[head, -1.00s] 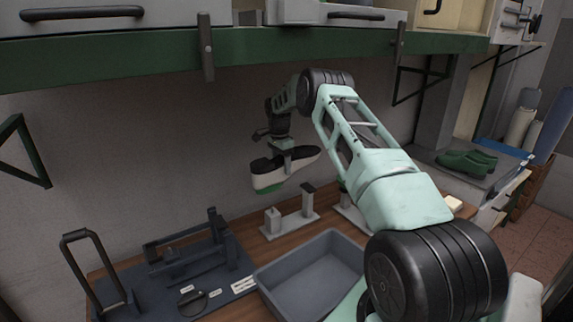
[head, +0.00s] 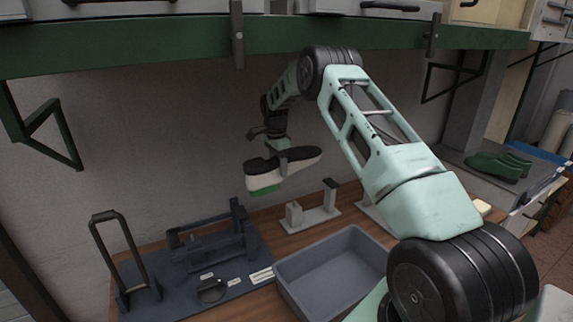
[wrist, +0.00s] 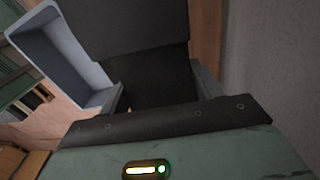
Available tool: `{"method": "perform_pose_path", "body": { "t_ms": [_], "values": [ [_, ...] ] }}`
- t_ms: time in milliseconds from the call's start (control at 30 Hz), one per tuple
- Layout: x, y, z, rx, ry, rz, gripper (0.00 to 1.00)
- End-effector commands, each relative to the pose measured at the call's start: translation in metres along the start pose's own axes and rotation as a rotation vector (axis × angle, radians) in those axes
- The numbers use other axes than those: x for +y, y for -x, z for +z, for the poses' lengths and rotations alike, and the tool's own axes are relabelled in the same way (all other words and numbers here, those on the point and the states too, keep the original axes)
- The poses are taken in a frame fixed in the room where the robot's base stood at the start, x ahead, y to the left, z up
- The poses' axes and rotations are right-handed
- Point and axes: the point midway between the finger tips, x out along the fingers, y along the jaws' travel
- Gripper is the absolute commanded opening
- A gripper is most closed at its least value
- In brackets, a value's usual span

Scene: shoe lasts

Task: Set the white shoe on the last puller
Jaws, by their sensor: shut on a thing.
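The white shoe (head: 262,181) hangs in the air above the back of the bench, its black sole facing up and a bit of green showing beneath. My gripper (head: 284,160) is shut on it from above, near the middle of the sole. In the wrist view, a dark surface, likely the sole (wrist: 150,80), fills the space between the fingers. The last puller, seemingly the dark blue frame (head: 215,245) on a dark base plate, stands at the lower left of the head view, below and left of the shoe. The two are clearly apart.
A grey tray (head: 345,235) sits right of the puller; it also shows in the wrist view (wrist: 45,50). A grey stand with posts (head: 312,218) is behind it. A green shelf edge (head: 160,47) runs overhead. Green shoes (head: 497,165) lie far right.

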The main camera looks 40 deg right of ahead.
Motion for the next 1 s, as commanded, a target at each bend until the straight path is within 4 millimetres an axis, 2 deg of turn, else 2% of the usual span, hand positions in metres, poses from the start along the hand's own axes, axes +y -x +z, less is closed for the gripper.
{"method": "perform_pose_path", "body": {
  "t_ms": [1000],
  "values": [
    [0.006,0.011,0.119,-0.002,0.007,-0.010,0.23]
  ]
}}
